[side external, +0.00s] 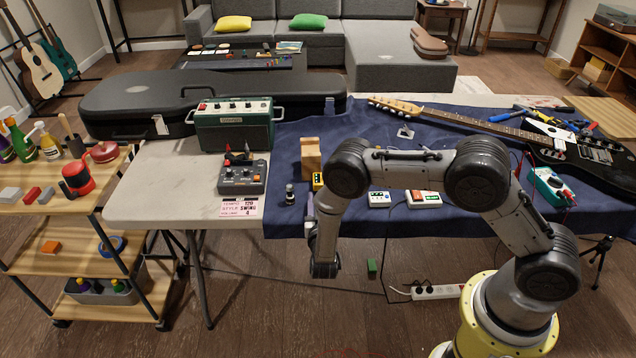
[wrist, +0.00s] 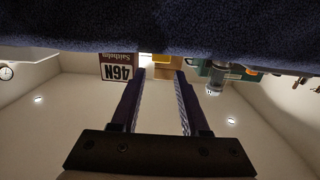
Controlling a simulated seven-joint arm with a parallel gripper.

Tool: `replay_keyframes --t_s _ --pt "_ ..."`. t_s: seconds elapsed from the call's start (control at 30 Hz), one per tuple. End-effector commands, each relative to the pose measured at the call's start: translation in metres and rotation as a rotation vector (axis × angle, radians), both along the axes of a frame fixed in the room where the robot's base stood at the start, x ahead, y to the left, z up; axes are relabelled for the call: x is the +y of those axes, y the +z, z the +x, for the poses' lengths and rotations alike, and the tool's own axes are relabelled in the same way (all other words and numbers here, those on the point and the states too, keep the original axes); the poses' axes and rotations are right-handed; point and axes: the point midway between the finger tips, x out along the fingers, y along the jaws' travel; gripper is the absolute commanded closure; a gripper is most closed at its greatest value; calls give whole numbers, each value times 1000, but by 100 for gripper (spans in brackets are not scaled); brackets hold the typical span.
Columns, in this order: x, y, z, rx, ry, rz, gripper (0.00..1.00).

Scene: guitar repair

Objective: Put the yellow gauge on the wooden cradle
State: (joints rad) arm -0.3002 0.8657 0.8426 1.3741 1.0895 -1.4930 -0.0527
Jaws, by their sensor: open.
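The yellow gauge (side external: 318,181) sits on the dark blue cloth near the table's front, partly hidden behind my arm in the side view. In the wrist view its yellow face (wrist: 161,58) shows beyond and between my fingertips. The wooden cradle (side external: 311,155) stands upright on the cloth just behind the gauge; its wood (wrist: 160,73) also shows in the wrist view. My gripper (side external: 310,205) is at the table's front edge, pointing toward the gauge. Its two fingers (wrist: 160,82) are apart with nothing between them. The gauge looks apart from the fingers.
A small dark bottle (side external: 290,194) stands left of the gauge. A grey pedal (side external: 243,178) and a green amplifier (side external: 235,125) are farther left. White-blue (side external: 379,199) and red-white (side external: 423,198) boxes lie right. An electric guitar (side external: 520,130) lies across the back right.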

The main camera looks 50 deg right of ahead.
Motion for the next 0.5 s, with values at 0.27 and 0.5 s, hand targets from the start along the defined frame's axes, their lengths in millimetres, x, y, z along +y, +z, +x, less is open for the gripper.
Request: replay_keyframes --t_s 0.27,0.5 --pt "-17 -1 17 -1 0 -1 55" --pt "-39 -5 39 -1 -3 0 55"
